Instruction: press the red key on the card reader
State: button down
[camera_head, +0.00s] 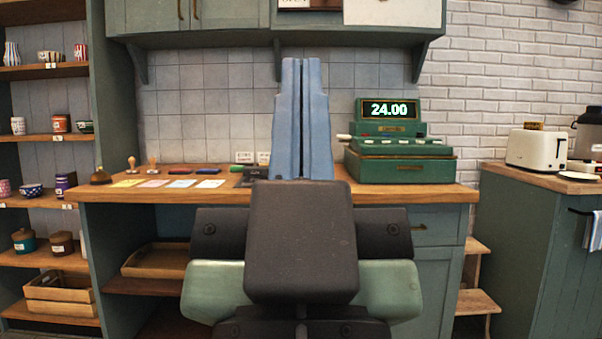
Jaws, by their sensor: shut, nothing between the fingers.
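My gripper (302,64) is in the middle of the head view. Its two long blue fingers point up in the picture and are shut with only a thin seam between them. A small dark object (257,172) lies on the counter just left of the fingers and is partly hidden by them. It may be the card reader, but I cannot tell for sure. No red key shows; the fingers and the dark body of my gripper cover that part of the counter.
A wooden counter (225,193) runs across the view. A green cash register (400,165) reading 24.00 stands right of my fingers. A wall cabinet (235,17) hangs above.

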notch_tip(320, 180, up, 37)
jog(key=p, duration=3.6)
jog(key=shift+r, duration=0.15)
